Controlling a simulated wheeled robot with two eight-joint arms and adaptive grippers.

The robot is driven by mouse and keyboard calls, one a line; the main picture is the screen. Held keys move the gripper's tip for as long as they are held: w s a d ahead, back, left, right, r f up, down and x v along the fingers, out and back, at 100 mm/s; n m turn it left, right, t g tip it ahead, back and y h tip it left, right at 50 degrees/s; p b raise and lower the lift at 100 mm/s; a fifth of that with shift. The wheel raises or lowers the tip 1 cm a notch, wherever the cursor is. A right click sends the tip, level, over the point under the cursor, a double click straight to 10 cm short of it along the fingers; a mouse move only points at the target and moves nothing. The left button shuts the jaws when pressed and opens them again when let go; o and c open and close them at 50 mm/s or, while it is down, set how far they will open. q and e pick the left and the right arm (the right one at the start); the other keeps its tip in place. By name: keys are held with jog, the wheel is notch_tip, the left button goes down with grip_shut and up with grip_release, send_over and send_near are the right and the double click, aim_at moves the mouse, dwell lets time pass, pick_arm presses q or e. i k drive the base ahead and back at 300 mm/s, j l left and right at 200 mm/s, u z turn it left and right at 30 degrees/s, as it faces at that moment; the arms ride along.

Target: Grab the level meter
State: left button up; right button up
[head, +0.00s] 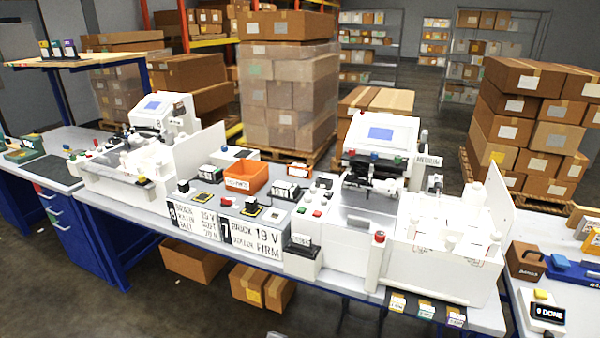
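Neither of my grippers shows in the head view. I cannot say for certain which object is the level meter; several small devices are too small to identify. Small black and white devices (286,191) sit on the middle of the bench. A dark device with a lit display (547,312) reading something like "0 DONE" is at the far lower right. A blue object (575,268) lies behind it.
An orange bin (246,178) sits between the plotters. Labelled cards (426,309) hang at the bench's front edge. A brown box (525,261) is on the right table. Cartons (264,290) lie on the floor beneath.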

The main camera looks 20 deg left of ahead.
aim_at(294, 169)
jog(key=i+j+z, duration=0.2)
jog(key=j, duration=0.45)
jog(key=j+z, duration=0.25)
jog(key=j, duration=0.45)
